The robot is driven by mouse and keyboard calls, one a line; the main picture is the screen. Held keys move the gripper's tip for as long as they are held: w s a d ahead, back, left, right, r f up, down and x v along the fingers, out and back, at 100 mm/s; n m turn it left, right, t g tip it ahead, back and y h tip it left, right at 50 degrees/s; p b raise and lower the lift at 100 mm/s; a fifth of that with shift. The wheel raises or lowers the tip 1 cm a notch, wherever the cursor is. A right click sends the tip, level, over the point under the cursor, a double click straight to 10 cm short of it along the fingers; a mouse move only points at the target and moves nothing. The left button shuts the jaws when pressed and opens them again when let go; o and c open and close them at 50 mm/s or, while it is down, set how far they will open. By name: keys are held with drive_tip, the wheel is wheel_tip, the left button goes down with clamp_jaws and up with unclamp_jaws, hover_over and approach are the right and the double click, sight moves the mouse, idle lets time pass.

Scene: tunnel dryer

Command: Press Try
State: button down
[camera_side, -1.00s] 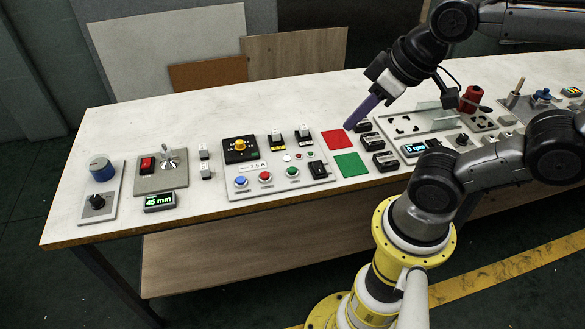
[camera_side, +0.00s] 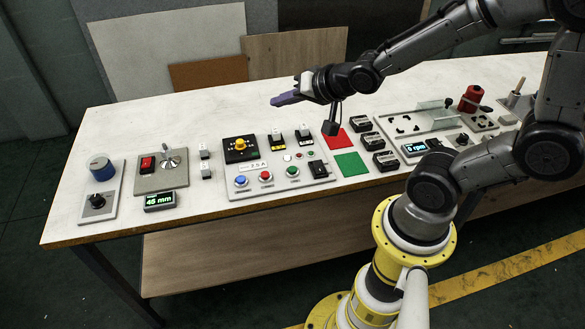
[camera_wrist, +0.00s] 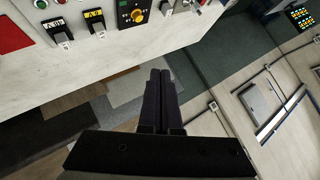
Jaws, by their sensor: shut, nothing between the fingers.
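A pale control panel (camera_side: 272,190) lies on the bench and carries a blue button (camera_side: 241,181), a red button (camera_side: 266,176) and a green button (camera_side: 292,171) along its front. Smaller round buttons (camera_side: 287,157) sit behind them. I cannot read the word Try on any of them. A yellow knob (camera_side: 239,143) on a black plate is at the panel's back left; it also shows in the wrist view (camera_wrist: 137,15). My gripper (camera_side: 273,101) is shut and empty, in the air above the back of the bench, apart from the panel. Its closed fingers (camera_wrist: 160,75) point away from the panel.
To the left stand a lever plate (camera_side: 161,178) with a red switch, a display (camera_side: 160,201) and a blue knob (camera_side: 102,168). Red and green squares (camera_side: 351,164) and several black blocks lie right of the panel. Boards (camera_side: 295,53) lean behind the bench.

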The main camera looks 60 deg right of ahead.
drive_tip(key=m+g, duration=0.1)
drive_tip(key=g, duration=0.1)
hover_over(292, 171)
wheel_tip(292, 171, down, 9)
drive_tip(key=shift+s+d+f, duration=0.2)
drive_tip(key=shift+s+f, duration=0.25)
drive_tip(key=shift+f, duration=0.05)
drive_tip(key=shift+f, duration=4.4)
drive_tip(key=shift+f, duration=0.15)
drive_tip(key=shift+f, duration=0.3)
